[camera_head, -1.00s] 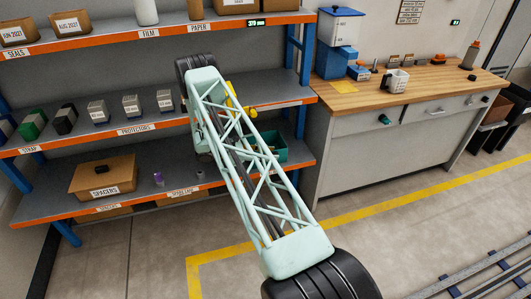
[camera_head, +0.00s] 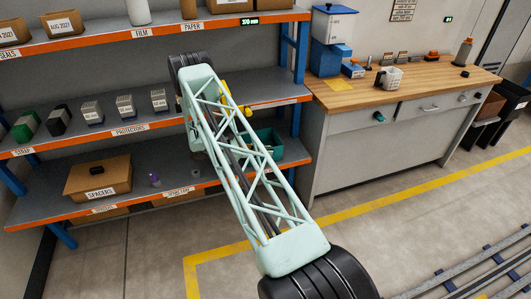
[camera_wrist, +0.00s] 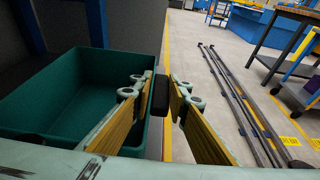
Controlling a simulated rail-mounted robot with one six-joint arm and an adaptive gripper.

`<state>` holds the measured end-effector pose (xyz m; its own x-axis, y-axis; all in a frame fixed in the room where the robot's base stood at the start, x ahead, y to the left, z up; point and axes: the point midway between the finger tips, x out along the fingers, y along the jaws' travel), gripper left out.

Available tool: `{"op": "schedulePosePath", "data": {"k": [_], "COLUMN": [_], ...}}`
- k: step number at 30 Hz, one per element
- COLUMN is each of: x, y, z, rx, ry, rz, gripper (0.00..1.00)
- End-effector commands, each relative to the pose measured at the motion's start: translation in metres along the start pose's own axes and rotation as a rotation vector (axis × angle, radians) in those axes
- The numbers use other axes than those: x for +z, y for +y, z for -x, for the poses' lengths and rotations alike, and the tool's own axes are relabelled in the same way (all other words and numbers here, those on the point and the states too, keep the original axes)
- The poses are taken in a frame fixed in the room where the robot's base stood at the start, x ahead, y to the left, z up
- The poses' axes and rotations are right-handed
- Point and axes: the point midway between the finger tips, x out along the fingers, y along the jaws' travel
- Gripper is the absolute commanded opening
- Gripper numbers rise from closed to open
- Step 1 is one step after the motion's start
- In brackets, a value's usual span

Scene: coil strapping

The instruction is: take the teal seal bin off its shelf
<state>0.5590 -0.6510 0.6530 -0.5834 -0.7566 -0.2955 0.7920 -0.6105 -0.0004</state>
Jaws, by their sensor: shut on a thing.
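The teal seal bin (camera_head: 268,140) is at the right end of the lower shelf, partly hidden by my arm. In the wrist view the bin (camera_wrist: 75,80) fills the left side, open at the top, and its visible inside looks mostly empty. My gripper (camera_wrist: 160,105) is at the bin's right side, one yellow-padded finger towards the inside and one outside. It is shut on the bin at a black block on that rim. The exact contact is partly hidden by the fingers.
The orange-edged shelf rack (camera_head: 130,133) holds several boxes, with another shelf close above the bin. A blue post (camera_head: 299,65) stands at its right end. A wooden workbench (camera_head: 430,88) is to the right. Open floor with a yellow line (camera_head: 370,207) lies in front.

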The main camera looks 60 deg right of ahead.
Motion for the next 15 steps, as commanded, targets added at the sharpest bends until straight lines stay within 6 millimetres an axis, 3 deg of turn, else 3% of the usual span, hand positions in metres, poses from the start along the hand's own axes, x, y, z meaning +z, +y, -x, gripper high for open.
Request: {"op": "schedulePosePath", "data": {"k": [8, 15], "x": [0.029, 0.041], "y": [0.001, -0.027], "z": [0.009, -0.018], "rx": [0.0, -0.002], "ry": [0.0, 0.0], "rz": [-0.002, 0.002], "gripper": [0.0, 0.0]}}
